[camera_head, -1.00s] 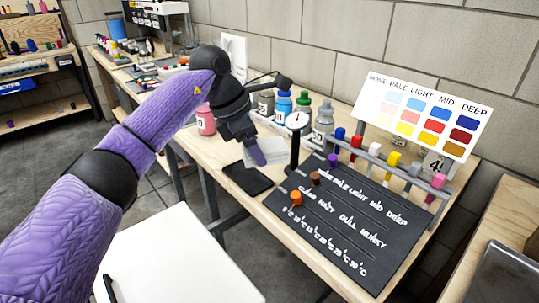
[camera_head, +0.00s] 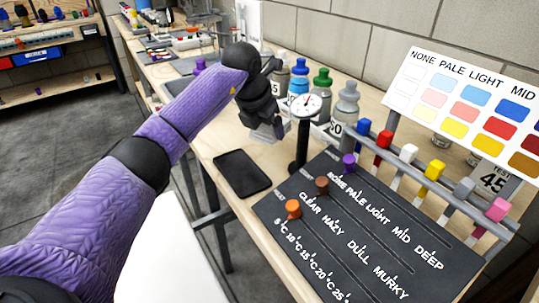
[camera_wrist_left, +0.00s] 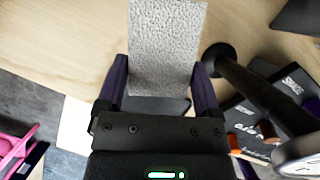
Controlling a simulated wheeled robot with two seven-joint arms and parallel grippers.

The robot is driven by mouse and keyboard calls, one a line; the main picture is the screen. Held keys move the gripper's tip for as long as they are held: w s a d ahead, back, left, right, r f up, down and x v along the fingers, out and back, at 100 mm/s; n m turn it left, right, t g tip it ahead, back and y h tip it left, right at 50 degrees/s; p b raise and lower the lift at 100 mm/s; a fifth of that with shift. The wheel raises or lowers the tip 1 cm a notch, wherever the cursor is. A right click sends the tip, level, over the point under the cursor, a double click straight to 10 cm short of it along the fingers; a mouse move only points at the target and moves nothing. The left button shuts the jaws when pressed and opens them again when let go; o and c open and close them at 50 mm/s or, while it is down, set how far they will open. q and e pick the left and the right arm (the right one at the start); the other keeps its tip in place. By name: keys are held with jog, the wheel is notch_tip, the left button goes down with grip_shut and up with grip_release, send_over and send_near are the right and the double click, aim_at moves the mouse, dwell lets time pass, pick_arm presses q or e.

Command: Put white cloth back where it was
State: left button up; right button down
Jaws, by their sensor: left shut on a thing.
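The white cloth (camera_wrist_left: 167,45) shows in the left wrist view as a pale, textured sheet between my left gripper's fingers (camera_wrist_left: 158,85). My left gripper (camera_head: 270,132) is shut on it. In the head view the gripper hangs over the wooden table, just behind a flat black pad (camera_head: 243,172) and left of the dial gauge on a black stand (camera_head: 304,106). Only a small grey-white part of the cloth (camera_head: 262,136) shows there, the rest being hidden by the gripper. I cannot tell whether the cloth touches the table. My right gripper is out of view.
Bottles, including a grey one (camera_head: 345,105), stand along the back. A black chart board (camera_head: 370,225) with coloured pegs and a peg rack (camera_head: 433,172) lie to the right. A colour card (camera_head: 470,95) leans behind. Bare wood (camera_head: 215,135) shows left of the gripper.

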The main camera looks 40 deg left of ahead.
aim_at(266, 156)
pick_arm(q)
notch_tip(266, 156, down, 5)
jog(key=shift+f+b, duration=0.1)
jog(key=shift+b, duration=0.95)
jog(key=shift+r, duration=0.25)
jog(key=o, duration=1)
jog(key=shift+f, duration=0.1)
jog(key=shift+c, duration=0.2)
jog(key=p+v, duration=0.6)
jog(key=v, duration=0.6)
jog(key=shift+s, duration=0.1)
